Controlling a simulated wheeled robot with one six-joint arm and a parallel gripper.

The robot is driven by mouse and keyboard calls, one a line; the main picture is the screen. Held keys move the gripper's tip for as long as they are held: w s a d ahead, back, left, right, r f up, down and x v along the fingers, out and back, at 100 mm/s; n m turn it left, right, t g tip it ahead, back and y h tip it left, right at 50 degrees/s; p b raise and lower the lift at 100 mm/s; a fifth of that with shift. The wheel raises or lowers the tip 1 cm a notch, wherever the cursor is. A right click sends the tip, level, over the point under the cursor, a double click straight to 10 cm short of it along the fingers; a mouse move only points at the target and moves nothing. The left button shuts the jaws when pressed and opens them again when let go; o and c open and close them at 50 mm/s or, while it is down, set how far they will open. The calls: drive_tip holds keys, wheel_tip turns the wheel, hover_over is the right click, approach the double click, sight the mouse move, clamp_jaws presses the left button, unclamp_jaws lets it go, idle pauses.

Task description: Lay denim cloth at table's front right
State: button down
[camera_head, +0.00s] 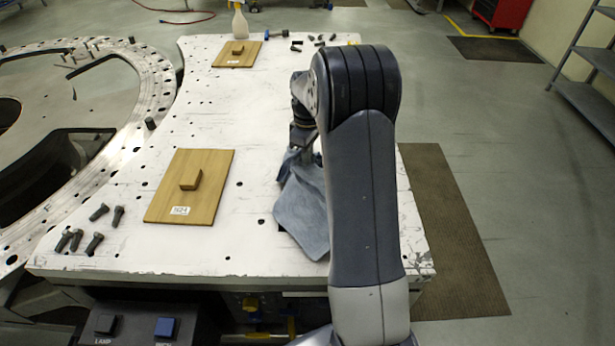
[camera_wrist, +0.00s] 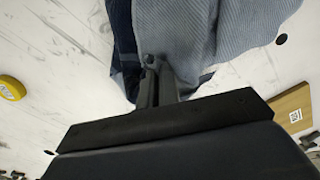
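The blue denim cloth (camera_head: 303,207) hangs in folds in the head view, its lower corner at the white table's surface right of the front wooden board. My arm hides its right side. In the wrist view the cloth (camera_wrist: 215,35) fills the upper middle, with a darker fold at its left. My gripper (camera_wrist: 150,62) has its fingers close together with cloth bunched at the tips, so it looks shut on the cloth. In the head view my gripper (camera_head: 302,140) is partly hidden above the cloth. The white table (camera_head: 130,250) has its front right corner near my arm's base.
A wooden board with a block (camera_head: 215,190) and several dark bolts (camera_head: 95,240) lie at the table's front left. Another board (camera_head: 225,58) and a bottle (camera_head: 240,22) stand at the back. A yellow roll (camera_wrist: 12,88) shows in the wrist view. The table's right front is partly behind my arm.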

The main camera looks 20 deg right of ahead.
drive_tip(key=c, duration=0.9)
unclamp_jaws()
drive_tip(key=shift+r, duration=0.15)
wheel_tip(320, 180, up, 11)
drive_tip(key=shift+f+b, duration=0.2)
drive_tip(key=shift+b, duration=0.75)
